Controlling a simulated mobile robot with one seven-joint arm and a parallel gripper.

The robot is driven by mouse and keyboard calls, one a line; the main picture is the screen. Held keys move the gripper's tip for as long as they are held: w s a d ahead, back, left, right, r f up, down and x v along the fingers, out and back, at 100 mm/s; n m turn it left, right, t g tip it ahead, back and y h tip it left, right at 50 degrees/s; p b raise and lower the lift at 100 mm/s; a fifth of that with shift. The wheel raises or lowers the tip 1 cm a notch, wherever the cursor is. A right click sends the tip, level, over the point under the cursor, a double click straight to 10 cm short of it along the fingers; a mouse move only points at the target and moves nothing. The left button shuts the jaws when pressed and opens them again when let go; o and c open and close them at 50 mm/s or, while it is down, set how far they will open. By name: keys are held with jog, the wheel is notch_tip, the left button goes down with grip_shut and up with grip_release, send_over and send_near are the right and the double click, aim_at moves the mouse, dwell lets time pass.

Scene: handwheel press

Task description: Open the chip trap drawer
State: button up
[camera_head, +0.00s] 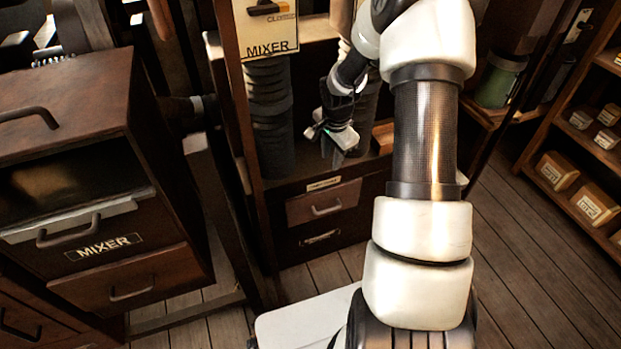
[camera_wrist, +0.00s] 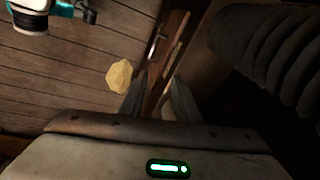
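Below the mixer column in the head view is a low dark cabinet with a brown drawer front (camera_head: 323,203) that has a metal bar handle (camera_head: 326,209). A small label above it is too small to read, so I cannot tell whether this is the chip trap drawer. A second handle (camera_head: 320,237) sits on a darker front below. My gripper (camera_head: 333,152) is above the upper drawer, fingers pointing down and empty. In the wrist view my gripper's fingers (camera_wrist: 157,100) are apart, with a brown drawer edge and its handle (camera_wrist: 156,44) beyond them.
A wooden cabinet marked MIXER (camera_head: 105,247) stands at left. A pale yellow lump (camera_wrist: 119,75) shows against the floorboards. Shelves with boxes (camera_head: 590,200) stand at right.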

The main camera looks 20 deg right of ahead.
aim_at(325, 211)
jog(key=w+f+m+b, duration=0.1)
jog(key=f, duration=0.8)
jog(key=w+f+m+b, duration=0.1)
jog(key=f+b, duration=0.1)
jog(key=f, duration=0.8)
jog(key=w+d+f+b, duration=0.1)
jog(key=f+b, duration=0.1)
jog(key=f, duration=0.8)
jog(key=shift+w+f+m+y, duration=0.1)
jog(key=shift+w+m+y, duration=0.2)
jog(key=shift+m, duration=0.1)
grip_shut()
